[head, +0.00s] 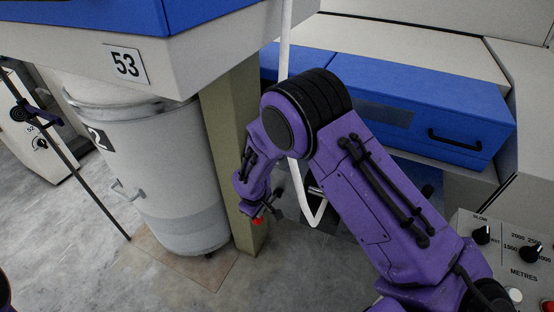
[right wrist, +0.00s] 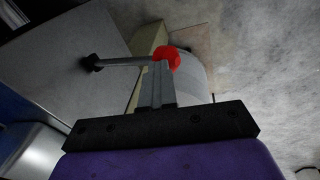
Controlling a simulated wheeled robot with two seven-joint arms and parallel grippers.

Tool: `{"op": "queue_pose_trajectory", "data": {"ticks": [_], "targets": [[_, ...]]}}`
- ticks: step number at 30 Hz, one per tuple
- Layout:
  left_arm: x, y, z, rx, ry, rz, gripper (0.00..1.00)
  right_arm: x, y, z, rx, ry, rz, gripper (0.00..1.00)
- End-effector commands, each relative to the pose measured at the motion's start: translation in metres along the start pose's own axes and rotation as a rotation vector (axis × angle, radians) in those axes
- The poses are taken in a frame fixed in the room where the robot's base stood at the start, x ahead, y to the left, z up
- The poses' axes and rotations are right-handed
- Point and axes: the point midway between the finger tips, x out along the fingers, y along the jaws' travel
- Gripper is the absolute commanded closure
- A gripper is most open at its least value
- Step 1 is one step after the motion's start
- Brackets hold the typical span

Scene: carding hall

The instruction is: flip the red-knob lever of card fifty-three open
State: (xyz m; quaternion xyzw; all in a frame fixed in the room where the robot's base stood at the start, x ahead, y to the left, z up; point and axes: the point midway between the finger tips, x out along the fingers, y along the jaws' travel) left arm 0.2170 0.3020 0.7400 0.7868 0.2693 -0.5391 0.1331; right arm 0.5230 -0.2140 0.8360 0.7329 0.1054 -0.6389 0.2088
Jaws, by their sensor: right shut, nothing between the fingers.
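The number plate of card fifty-three (head: 126,65) is on the pale panel at upper left. The lever's red knob (head: 257,221) shows beside my right gripper (head: 262,211), in front of the olive post. In the right wrist view the red knob (right wrist: 166,59) is at the tips of my right gripper (right wrist: 157,75), on a grey rod (right wrist: 125,62) that runs left to a dark pivot (right wrist: 92,62). My right fingers are shut with nothing between them. I cannot tell whether they touch the knob. My left gripper is not in view.
A large grey can (head: 165,160) stands left of the olive post (head: 236,130). A white bent pipe (head: 286,40) hangs behind my right arm. A blue drawer front (head: 420,105) and a dial panel (head: 505,250) are on the right.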

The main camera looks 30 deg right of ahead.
Motion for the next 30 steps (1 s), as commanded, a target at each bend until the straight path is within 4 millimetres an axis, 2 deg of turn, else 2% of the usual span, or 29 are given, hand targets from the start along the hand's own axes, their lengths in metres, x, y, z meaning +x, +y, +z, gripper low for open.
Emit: {"op": "queue_pose_trajectory", "data": {"ticks": [1, 14, 17, 22, 24, 30], "targets": [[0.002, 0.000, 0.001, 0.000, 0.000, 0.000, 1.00, 0.007, -0.009, 0.008, -0.006, -0.019, -0.015, 1.00], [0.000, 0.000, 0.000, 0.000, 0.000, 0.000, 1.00, 0.006, -0.011, 0.008, -0.011, -0.022, -0.018, 1.00], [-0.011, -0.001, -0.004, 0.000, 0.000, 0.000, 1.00, -0.006, -0.004, 0.007, -0.009, -0.019, -0.016, 1.00], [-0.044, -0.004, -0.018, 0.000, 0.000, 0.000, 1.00, -0.042, 0.023, 0.006, 0.000, -0.003, -0.005, 1.00], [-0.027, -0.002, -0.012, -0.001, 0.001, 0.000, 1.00, -0.045, 0.013, 0.007, -0.005, 0.002, -0.002, 1.00], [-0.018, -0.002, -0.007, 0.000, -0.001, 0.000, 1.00, -0.088, -0.009, 0.008, -0.005, 0.006, 0.001, 1.00]]}}
